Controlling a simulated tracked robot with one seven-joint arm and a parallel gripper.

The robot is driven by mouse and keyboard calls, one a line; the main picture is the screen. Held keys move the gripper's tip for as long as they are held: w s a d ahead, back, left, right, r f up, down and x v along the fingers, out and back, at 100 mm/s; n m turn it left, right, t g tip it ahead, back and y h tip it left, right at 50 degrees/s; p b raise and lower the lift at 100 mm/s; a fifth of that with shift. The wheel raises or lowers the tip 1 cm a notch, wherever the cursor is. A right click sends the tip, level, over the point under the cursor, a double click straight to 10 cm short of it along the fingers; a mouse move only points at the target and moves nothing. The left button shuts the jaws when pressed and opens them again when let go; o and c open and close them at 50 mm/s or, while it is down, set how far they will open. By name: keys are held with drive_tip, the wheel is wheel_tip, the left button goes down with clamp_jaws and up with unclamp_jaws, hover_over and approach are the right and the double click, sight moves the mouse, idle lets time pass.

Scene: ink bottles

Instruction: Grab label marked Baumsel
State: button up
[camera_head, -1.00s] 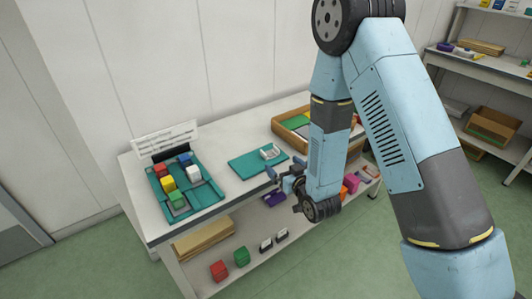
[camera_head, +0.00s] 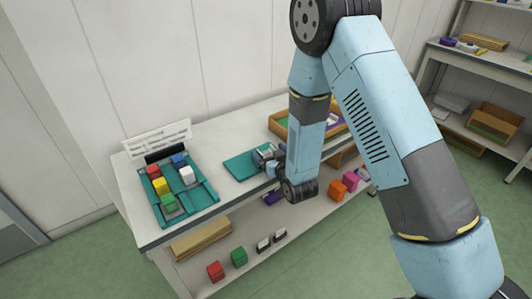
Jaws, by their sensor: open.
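No label reading Baumsel can be made out; the print is too small at this size. My gripper (camera_head: 262,156) is open over the right end of a flat teal mat (camera_head: 240,167) on the bench top. It covers the spot on the mat where a small pale item lay, so that item is mostly hidden. Two small black-and-white pieces, one (camera_head: 263,245) and another (camera_head: 280,234), stand on the lower shelf; I cannot tell whether they are labels.
A teal tray (camera_head: 205,196) holds several coloured bottles or blocks, with a white sign (camera_head: 157,140) behind it. A wooden tray (camera_head: 276,128) stands behind my arm. Red (camera_head: 215,271) and green (camera_head: 239,257) blocks sit on the lower shelf (camera_head: 225,245).

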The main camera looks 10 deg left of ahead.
drive_tip(key=shift+s+a, duration=0.15)
drive_tip(key=c, duration=1.1)
